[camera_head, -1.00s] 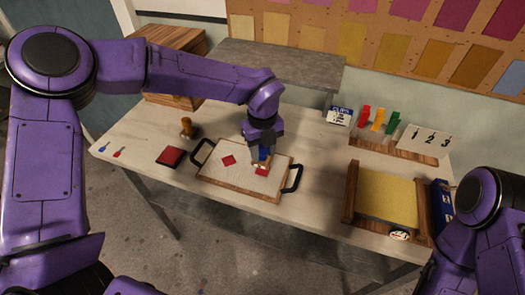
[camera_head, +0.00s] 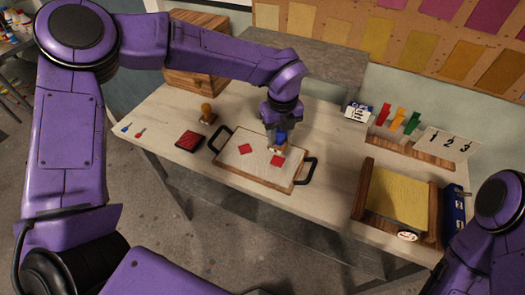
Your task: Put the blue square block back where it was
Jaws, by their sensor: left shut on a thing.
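My left gripper (camera_head: 279,138) is shut on the blue square block (camera_head: 281,134), which has a blue upper part and a pale, wood-coloured lower part. The fingers hide part of it. It is over the right part of the white tray (camera_head: 226,160), which has black handles. A red square mark (camera_head: 277,160) shows on the tray just below the block, and another red square (camera_head: 246,149) lies to its left. The block seems slightly above the tray, though the gap is hard to judge. Of my right arm only links show at the lower right; its gripper is out of view.
A dark-framed red pad (camera_head: 190,140) and a wooden-handled stamp (camera_head: 207,114) stand left of the tray. A wooden frame with a yellow panel (camera_head: 402,197) and a rack of coloured pieces (camera_head: 398,121) are to the right. The table's front edge (camera_head: 235,193) is clear.

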